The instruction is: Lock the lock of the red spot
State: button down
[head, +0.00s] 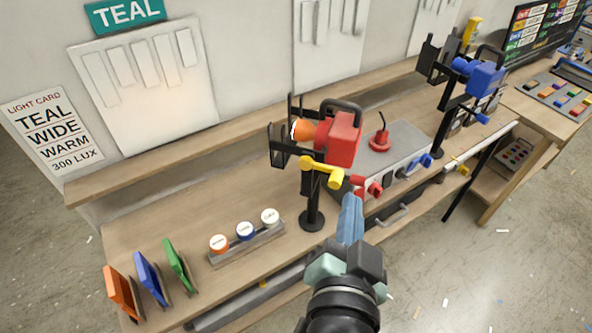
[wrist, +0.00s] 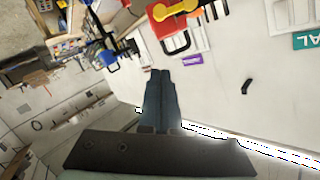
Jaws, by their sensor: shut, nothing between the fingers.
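The red spot (head: 345,138) is a red lamp head with an orange front and black barn doors, on a black stand on the wooden bench. A yellow lever (head: 320,171) with a round knob end sits low at its side. A red knob (head: 374,188) is just right of the lever. I cannot tell which of these is the lock. My gripper (head: 350,202) is shut and empty, its bluish fingers pointing up just below the red knob; contact is unclear. In the wrist view the gripper (wrist: 160,76) is apart from the red spot (wrist: 176,42) and its yellow part (wrist: 172,10).
A blue spot (head: 484,77) stands to the right on the bench. A grey box (head: 403,150) with a red control lies between the spots. Coloured caps in a rack (head: 247,247) and colour panels (head: 150,277) are at the left front. The floor in front is mostly clear.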

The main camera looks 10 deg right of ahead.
jog(key=shift+s+d+f, duration=0.1)
jog(key=shift+d+f, duration=0.1)
jog(key=shift+f, duration=0.1)
jog(key=shift+b, duration=0.3)
jog(key=w+d+f, duration=0.2)
jog(key=w+f, duration=0.3)
jog(key=w, duration=0.5)
jog(key=shift+d+f, duration=0.15)
jog(key=shift+f, duration=0.15)
